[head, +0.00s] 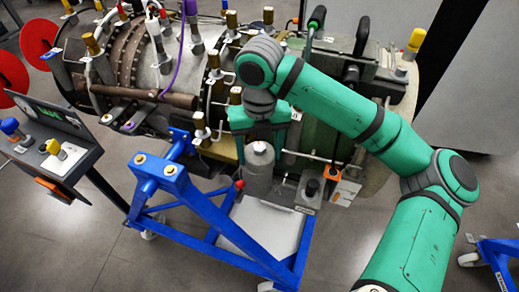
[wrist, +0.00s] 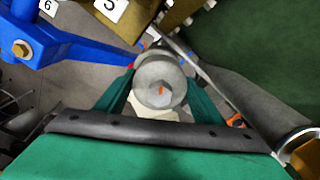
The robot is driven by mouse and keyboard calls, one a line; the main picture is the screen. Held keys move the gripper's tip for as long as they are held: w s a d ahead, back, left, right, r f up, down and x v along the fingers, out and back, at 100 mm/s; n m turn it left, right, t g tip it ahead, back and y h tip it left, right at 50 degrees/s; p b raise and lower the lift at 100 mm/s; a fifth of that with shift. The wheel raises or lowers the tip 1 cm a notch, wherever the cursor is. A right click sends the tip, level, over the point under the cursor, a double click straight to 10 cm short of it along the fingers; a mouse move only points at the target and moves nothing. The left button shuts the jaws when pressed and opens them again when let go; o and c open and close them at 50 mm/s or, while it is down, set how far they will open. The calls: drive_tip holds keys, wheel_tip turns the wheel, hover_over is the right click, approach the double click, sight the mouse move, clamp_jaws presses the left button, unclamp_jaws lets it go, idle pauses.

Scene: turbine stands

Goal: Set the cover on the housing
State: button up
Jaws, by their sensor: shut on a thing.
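My gripper (head: 259,135) points down in front of the turbine. Its green fingers, seen in the wrist view (wrist: 158,95), are shut on a round grey metal piece with a hexagonal top, which I take to be the cover (wrist: 152,72). In the head view the cover (head: 259,152) is right under the gripper. I cannot tell whether the two touch.
The blue frame (head: 190,190) carries the pale plate (head: 262,228) and rises to the left of the gripper. The turbine (head: 135,55) with pipes and yellow caps stands behind. A black-knobbed part (head: 311,188) sits right of the housing. A control panel (head: 45,140) is far left.

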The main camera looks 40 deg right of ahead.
sight(258, 145)
drive_tip(key=shift+a, duration=0.1)
drive_tip(key=o, duration=1.7)
drive_tip(key=shift+o, duration=0.2)
drive_tip(key=shift+r, duration=0.15)
drive_tip(key=shift+w+r, duration=0.1)
drive_tip(key=shift+r, duration=3.3)
